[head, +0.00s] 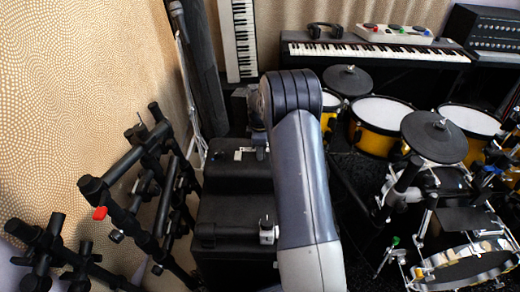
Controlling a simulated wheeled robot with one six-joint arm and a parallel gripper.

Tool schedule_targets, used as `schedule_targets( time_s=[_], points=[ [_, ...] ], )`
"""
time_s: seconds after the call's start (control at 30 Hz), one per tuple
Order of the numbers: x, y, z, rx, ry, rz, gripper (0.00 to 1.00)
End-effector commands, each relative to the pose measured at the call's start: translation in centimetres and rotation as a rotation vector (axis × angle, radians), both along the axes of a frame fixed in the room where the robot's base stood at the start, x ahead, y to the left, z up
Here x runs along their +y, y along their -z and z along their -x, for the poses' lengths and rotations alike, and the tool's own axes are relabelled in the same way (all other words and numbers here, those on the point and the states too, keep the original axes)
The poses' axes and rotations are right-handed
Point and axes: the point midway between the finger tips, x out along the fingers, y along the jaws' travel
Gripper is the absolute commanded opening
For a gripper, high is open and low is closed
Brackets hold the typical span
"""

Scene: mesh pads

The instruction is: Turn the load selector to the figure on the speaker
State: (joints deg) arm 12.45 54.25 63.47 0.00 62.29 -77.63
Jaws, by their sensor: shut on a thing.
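The black speaker cabinet (222,176) stands in the middle, partly behind my arm. On its top is a small pale fitting, which looks like the load selector (240,153). My gripper (260,149) points down at the right end of this fitting, close against it. My wrist and forearm cover much of the gripper, and its jaws show only as a small dark shape shut there. The selector's figures and pointer are too small to read.
A nearer black cabinet (229,222) carries a small white-and-dark knob (267,229). Black stands (145,160) with clamps crowd the left by the patterned wall. An electronic drum kit (437,136) fills the right. A keyboard (372,51) is behind.

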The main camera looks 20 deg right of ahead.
Motion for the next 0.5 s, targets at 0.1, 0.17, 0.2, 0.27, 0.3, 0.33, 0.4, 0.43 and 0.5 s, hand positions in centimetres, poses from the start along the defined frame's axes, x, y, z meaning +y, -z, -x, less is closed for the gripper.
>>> schedule_targets(
  time_s=[0.1, 0.17, 0.2, 0.27, 0.3, 0.33, 0.4, 0.43, 0.5],
  points=[
    [-0.01, -0.13, 0.0, 0.0, 0.03, 0.0, 0.06],
    [-0.01, -0.17, 0.0, 0.0, 0.056, 0.0, 0.06],
    [-0.02, -0.2, -0.01, 0.0, 0.077, 0.0, 0.06],
    [-0.02, -0.24, -0.02, 0.0, 0.114, 0.0, 0.06],
    [-0.03, -0.25, -0.03, 0.0, 0.142, 0.0, 0.06],
    [-0.03, -0.26, -0.04, 0.0, 0.164, 0.0, 0.06],
    [-0.04, -0.26, -0.05, 0.0, 0.223, 0.0, 0.06],
    [-0.05, -0.26, -0.06, 0.0, 0.25, 0.0, 0.06],
    [-0.06, -0.26, -0.05, 0.001, 0.315, 0.0, 0.06]
  ],
)
